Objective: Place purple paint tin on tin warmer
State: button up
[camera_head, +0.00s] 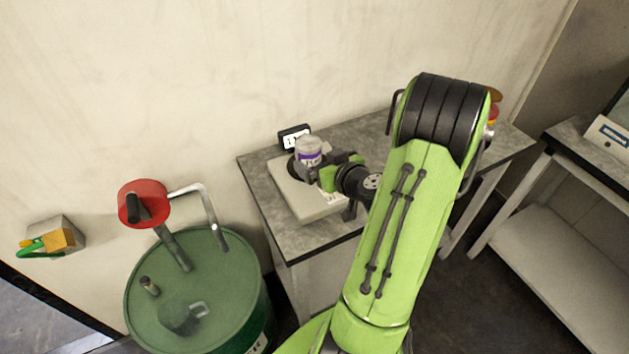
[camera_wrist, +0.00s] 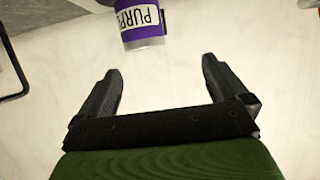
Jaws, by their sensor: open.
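The purple paint tin (camera_head: 308,152) has a purple band, a pale lid and a white label reading "PURP…", upside down in the wrist view (camera_wrist: 140,35). The tin stands upright, apparently on the dark round plate of the tin warmer (camera_head: 310,205), a flat pale box on the grey table. My gripper (camera_head: 328,170) is just right of the tin, above the warmer. In the wrist view my gripper (camera_wrist: 160,72) has its fingers wide apart with nothing between them. The tin is beyond the fingertips, apart from them. Part of the plate is hidden.
A small black display (camera_head: 294,137) stands behind the warmer by the wall. A green drum (camera_head: 195,300) with a red-headed pump (camera_head: 143,203) stands left of the grey table (camera_head: 262,180). My arm covers the table's middle. Another table (camera_head: 560,230) is at right.

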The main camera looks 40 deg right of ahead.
jog(key=s+a+r+n+g+y, duration=0.1)
jog(key=a+r+n+g+y, duration=0.15)
jog(key=a, duration=0.85)
jog(key=s+a+r+n+g+y, duration=0.1)
jog(key=a+r+n+g+y, duration=0.2)
jog(key=a, duration=0.9)
jog(key=s+a+r+m+g+h, duration=0.2)
jog(key=s+r+m, duration=0.1)
jog(key=s, duration=1.1)
jog(key=shift+r, duration=0.5)
